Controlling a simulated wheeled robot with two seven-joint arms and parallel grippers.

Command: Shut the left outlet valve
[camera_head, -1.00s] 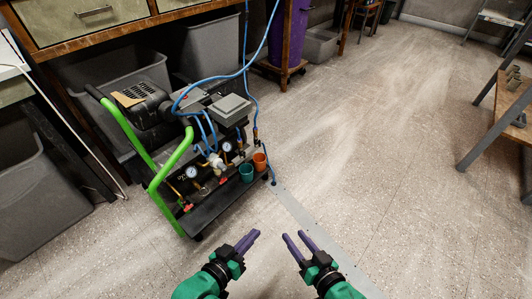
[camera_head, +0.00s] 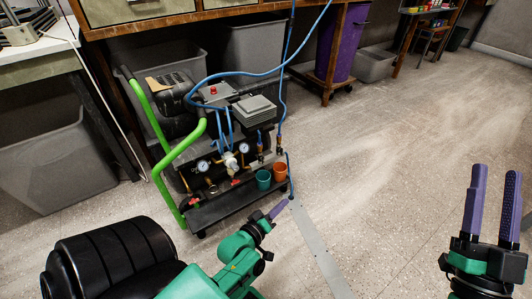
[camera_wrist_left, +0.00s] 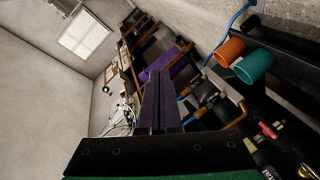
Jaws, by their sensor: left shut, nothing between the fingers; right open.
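A compressor (camera_head: 221,207) with a green tube handle stands on the floor under the bench. Along its front are two round gauges and small red valve handles. One red handle (camera_head: 193,202) is at the left, another (camera_head: 235,182) nearer the middle. Whether each valve is open or shut is too small to tell. My left gripper (camera_head: 279,208) is shut and empty, in front of the compressor's right end, apart from both handles. In the left wrist view its purple fingers (camera_wrist_left: 160,98) lie together, with a red handle (camera_wrist_left: 268,130) off to the right. My right gripper (camera_head: 495,180) is open and empty at far right.
A teal cup (camera_head: 264,179) and an orange cup (camera_head: 280,172) sit at the compressor's right front, close to my left gripper. Blue hoses (camera_head: 283,80) rise from it. Grey bins (camera_head: 60,165) stand beside and behind. The floor to the right is clear.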

